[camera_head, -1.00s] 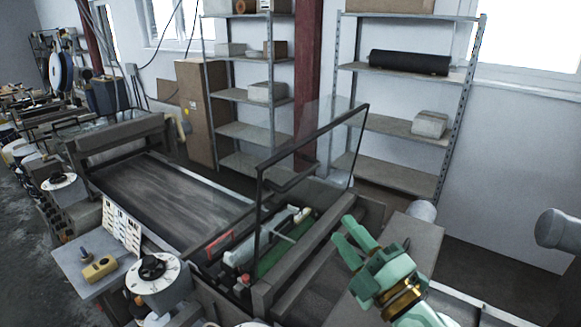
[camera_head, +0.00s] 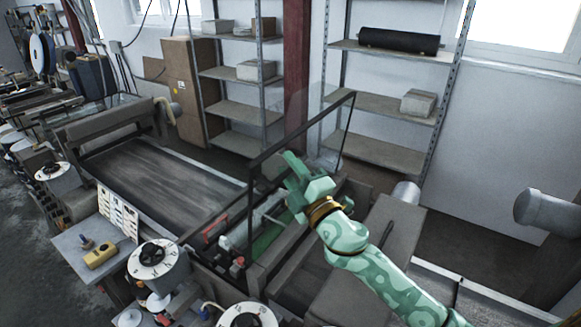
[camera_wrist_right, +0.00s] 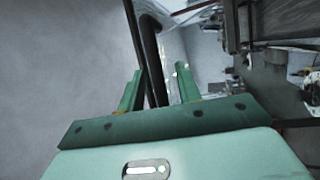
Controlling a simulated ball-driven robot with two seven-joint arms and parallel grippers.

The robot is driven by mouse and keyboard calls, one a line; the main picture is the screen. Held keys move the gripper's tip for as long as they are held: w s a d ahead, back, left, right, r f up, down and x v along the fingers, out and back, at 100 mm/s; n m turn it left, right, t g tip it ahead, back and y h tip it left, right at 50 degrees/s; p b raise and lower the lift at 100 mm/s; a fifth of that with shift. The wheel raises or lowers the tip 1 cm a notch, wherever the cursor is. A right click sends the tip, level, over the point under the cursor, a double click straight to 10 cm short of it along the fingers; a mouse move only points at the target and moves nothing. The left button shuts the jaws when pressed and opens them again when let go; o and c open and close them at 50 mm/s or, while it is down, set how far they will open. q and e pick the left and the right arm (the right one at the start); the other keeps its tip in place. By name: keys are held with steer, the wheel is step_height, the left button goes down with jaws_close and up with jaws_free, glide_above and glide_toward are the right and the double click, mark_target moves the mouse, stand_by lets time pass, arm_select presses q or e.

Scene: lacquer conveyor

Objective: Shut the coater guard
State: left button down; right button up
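The coater guard (camera_head: 322,115) is a clear panel in a thin dark frame. It stands raised and tilted over the coater, which has a green strip (camera_head: 265,243) inside. My right gripper (camera_head: 280,172) is at the guard's upper frame, left of its middle. In the right wrist view, a dark frame bar (camera_wrist_right: 152,60) runs between the two green fingers (camera_wrist_right: 157,88). The fingers are spread, with gaps beside the bar, so they do not appear clamped on it. My right forearm and hand hide part of the guard and coater. My left gripper is not in view.
A dark conveyor bed (camera_head: 160,195) lies left of the coater. Dial units (camera_head: 160,262) and a side table (camera_head: 75,240) with a yellow control box (camera_head: 100,255) stand in front. Metal shelves (camera_head: 400,105) and a red column (camera_head: 297,60) stand behind.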

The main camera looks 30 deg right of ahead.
jaws_close()
